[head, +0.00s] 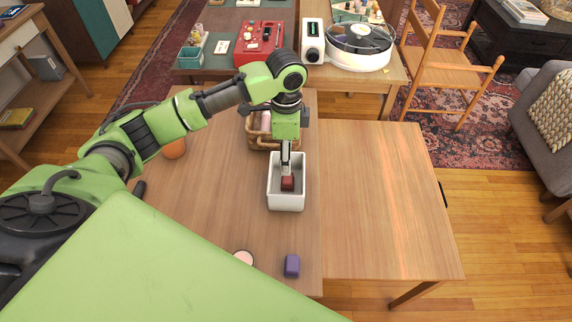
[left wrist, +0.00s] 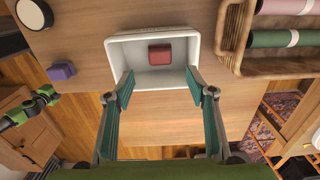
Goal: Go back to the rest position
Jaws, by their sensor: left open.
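My left gripper (head: 286,160) reaches down from the green arm over the white bin. In the left wrist view my left gripper (left wrist: 160,82) is open, its two fingers apart at the bin's near edge, with nothing between them. The white bin (head: 288,205) stands on the wooden table; it also shows in the left wrist view (left wrist: 118,52). A dark red block (head: 287,184) lies inside the bin, apart from the fingers in the left wrist view (left wrist: 160,55).
A wicker basket (head: 262,143) with rolled items stands behind the bin. A purple block (head: 292,266) and a pale round thing (head: 243,258) lie near the front. An orange ball (head: 174,149) sits at left. The right half of the table (head: 385,200) is clear. A chair (head: 440,60) stands beyond.

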